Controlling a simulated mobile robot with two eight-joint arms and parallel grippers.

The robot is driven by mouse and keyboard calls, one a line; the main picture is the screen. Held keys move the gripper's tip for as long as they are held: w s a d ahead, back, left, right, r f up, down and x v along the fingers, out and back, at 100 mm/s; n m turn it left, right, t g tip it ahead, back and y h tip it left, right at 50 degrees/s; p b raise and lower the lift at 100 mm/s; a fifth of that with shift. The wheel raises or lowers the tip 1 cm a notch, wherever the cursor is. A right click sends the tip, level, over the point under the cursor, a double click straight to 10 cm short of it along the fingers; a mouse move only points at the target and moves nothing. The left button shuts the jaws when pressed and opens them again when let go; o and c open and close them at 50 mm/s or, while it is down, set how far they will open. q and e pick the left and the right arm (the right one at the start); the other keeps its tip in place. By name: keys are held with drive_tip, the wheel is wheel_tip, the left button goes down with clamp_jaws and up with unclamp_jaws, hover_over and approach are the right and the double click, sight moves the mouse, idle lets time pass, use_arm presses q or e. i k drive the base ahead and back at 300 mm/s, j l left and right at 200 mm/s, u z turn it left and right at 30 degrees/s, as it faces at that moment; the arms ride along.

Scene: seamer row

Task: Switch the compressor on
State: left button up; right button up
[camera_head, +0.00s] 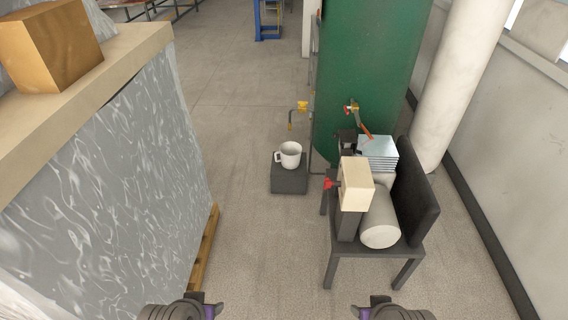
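The compressor (379,222) sits on a dark stand right of centre, in front of a large green tank (366,60). It has a pale grey cylinder, a finned silver block (378,151) and a cream box (356,184). A red knob or lever (328,184) sticks out on the left of the cream box; its setting cannot be told. My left gripper (207,306) shows at the bottom edge, left of centre. My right gripper (366,311) shows at the bottom edge below the stand. Both are well short of the compressor, and their fingers are mostly cut off.
A white mug (289,155) stands on a dark block (289,178) left of the stand. A yellow valve (302,106) and a red-handled valve (351,108) are by the tank. A wrapped pallet load (110,170) fills the left. Floor between is clear.

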sight(328, 183)
drive_tip(key=i+j+u, duration=0.15)
drive_tip(key=i+u, duration=0.9)
drive_tip(key=i+z, duration=0.1)
drive_tip(key=z, duration=0.3)
drive_tip(key=i+z, duration=0.1)
drive_tip(key=z, duration=0.35)
drive_tip(key=j+z, duration=0.1)
drive_tip(key=z, duration=0.3)
drive_tip(key=i+j, duration=0.05)
